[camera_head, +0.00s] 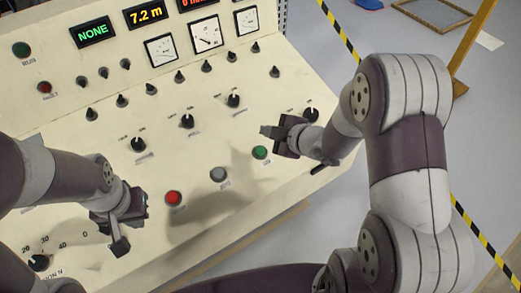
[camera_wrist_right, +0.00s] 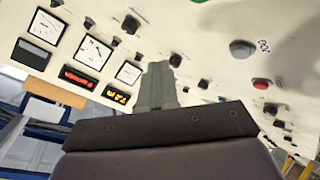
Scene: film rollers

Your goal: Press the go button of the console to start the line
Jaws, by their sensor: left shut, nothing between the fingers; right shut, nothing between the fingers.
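The cream console (camera_head: 215,110) fills the left and middle of the head view. On its lower face are a red button (camera_head: 173,198), a grey button (camera_head: 218,174) and a green button (camera_head: 261,152), with labels too small to read. My right gripper (camera_head: 267,131) is shut and empty, its tip just above and right of the green button in the picture; I cannot tell its height over the panel. In the right wrist view its fingers (camera_wrist_right: 157,85) are together, with the grey button (camera_wrist_right: 242,48) and red button (camera_wrist_right: 262,83) at right. My left gripper (camera_head: 120,247) is shut and empty, left of the red button.
Rows of black knobs (camera_head: 187,121), three dials (camera_head: 206,35) and lit displays (camera_head: 146,14) cover the upper console. Another green button (camera_head: 21,49) and a red one (camera_head: 44,87) sit at far left. Yellow-black tape (camera_head: 345,40) crosses the floor at right.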

